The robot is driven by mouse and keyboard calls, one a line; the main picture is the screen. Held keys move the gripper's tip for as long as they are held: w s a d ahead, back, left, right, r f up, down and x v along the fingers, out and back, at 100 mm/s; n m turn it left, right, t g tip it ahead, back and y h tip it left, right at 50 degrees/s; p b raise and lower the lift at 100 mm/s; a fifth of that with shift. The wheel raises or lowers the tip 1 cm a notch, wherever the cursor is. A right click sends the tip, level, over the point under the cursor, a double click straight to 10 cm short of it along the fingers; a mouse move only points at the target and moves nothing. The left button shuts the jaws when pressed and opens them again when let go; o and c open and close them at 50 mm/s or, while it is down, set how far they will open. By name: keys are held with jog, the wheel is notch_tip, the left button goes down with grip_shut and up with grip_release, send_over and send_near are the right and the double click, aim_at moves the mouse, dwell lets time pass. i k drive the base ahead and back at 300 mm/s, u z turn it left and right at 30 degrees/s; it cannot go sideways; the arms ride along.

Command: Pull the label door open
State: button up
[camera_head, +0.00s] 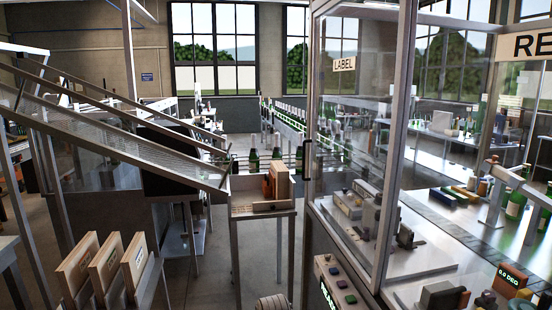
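The label door (343,110) is a tall clear panel with a metal frame on the enclosure at right of centre. Machine parts (357,207) show through and below the glass. My gripper is not in view, and nothing is seen touching the handle.
A control box (335,285) with coloured buttons stands below the door. A small wooden-topped stand (262,208) is left of the handle. A sloping conveyor (110,135) crosses the left side, above upright wooden boards (105,262). Floor shows between stand and boards.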

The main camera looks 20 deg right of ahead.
aim_at(350, 63)
jog(key=i, duration=1.55)
jog(key=z, duration=0.8)
